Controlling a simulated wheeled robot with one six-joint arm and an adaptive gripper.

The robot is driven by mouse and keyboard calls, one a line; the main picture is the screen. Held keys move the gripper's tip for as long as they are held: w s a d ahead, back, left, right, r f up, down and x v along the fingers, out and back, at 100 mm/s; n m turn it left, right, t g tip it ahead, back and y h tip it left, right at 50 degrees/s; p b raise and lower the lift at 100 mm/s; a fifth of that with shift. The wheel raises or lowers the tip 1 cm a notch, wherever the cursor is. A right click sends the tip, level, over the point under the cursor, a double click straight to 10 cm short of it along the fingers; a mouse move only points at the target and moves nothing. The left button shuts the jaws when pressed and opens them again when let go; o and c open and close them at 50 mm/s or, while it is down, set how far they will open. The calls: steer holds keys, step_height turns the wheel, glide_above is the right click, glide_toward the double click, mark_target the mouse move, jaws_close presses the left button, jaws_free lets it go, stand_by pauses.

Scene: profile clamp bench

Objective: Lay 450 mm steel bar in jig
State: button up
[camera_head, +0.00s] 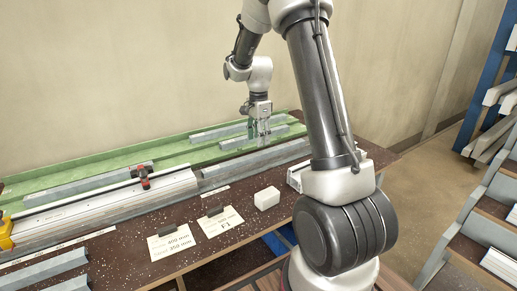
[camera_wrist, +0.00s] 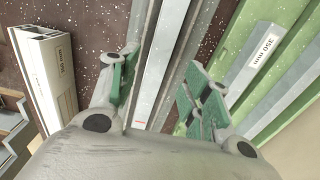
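My gripper (camera_head: 263,140) hangs over the right part of the bench, and no bar shows in it. In the wrist view its green-padded fingers (camera_wrist: 155,90) are spread apart. A pale grey steel bar (camera_wrist: 166,50) runs lengthwise below the gap between them; no length label shows on it. In the head view a grey bar-like length (camera_head: 255,165) lies along the jig line, right of the pale jig rail (camera_head: 110,197). Bars lie in the green tray behind, one at the back (camera_head: 215,132) and one partly behind my gripper (camera_head: 238,143). A tray bar labelled 350 mm (camera_wrist: 262,50) shows in the wrist view.
A red-and-black clamp (camera_head: 143,177) sits on the rail, with a yellow part (camera_head: 5,232) at far left. Label cards (camera_head: 172,243), a white block (camera_head: 267,198) and loose bars (camera_head: 45,268) lie at the front. A rack (camera_head: 490,215) stands at right.

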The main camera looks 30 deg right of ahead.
mark_target(258, 154)
steer(key=s+a+r+n+t, duration=0.1)
steer(key=s+a+r+n, duration=0.1)
steer(key=s+r+n, duration=0.35)
steer(key=s+a+r+n+t, duration=0.1)
steer(key=s+a+r+n, duration=0.1)
steer(key=s+r, duration=0.7)
steer(key=s+a+n+t, duration=0.1)
steer(key=s+n, duration=0.4)
steer(key=s, duration=0.3)
steer(key=s+a+r+n+t, duration=0.1)
steer(key=s+a+n, duration=0.1)
steer(key=s+n, duration=0.3)
steer(key=s, duration=0.3)
steer(key=shift+s+r, duration=0.2)
steer(key=shift+r, duration=0.05)
